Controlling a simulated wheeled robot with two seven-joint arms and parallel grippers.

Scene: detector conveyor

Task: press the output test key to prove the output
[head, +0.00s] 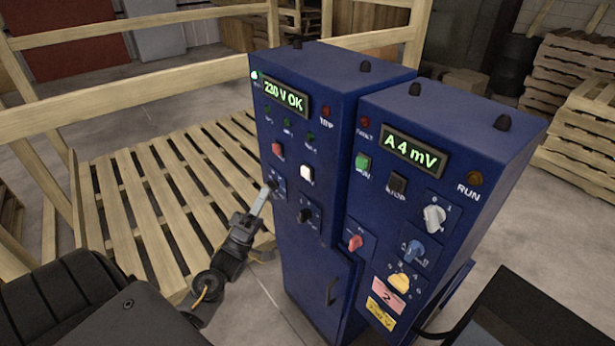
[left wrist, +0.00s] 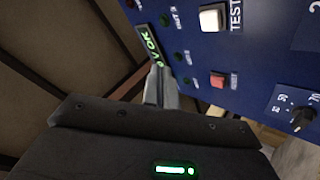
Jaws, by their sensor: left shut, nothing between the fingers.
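The left blue cabinet (head: 345,105) has a green display (head: 285,97) reading "230 V OK". Below it are a red key (head: 277,149) and a white key (head: 307,173). In the left wrist view the white key (left wrist: 211,18) is labelled TEST, and the red key (left wrist: 218,80) sits apart from it. My left gripper (head: 268,188) is shut and empty, at the cabinet's left front, below the red key and left of the white key. Its fingers (left wrist: 158,78) also show in the left wrist view, apart from both keys. Contact with the panel cannot be told. My right gripper is not in view.
Two knobs sit below the keys, the right one black (head: 305,215). The right blue cabinet (head: 480,135) has a display (head: 413,150) reading "A 4 mV", several knobs, a green key (head: 363,163) and a black key (head: 398,184). A wooden pallet (head: 150,190) lies left.

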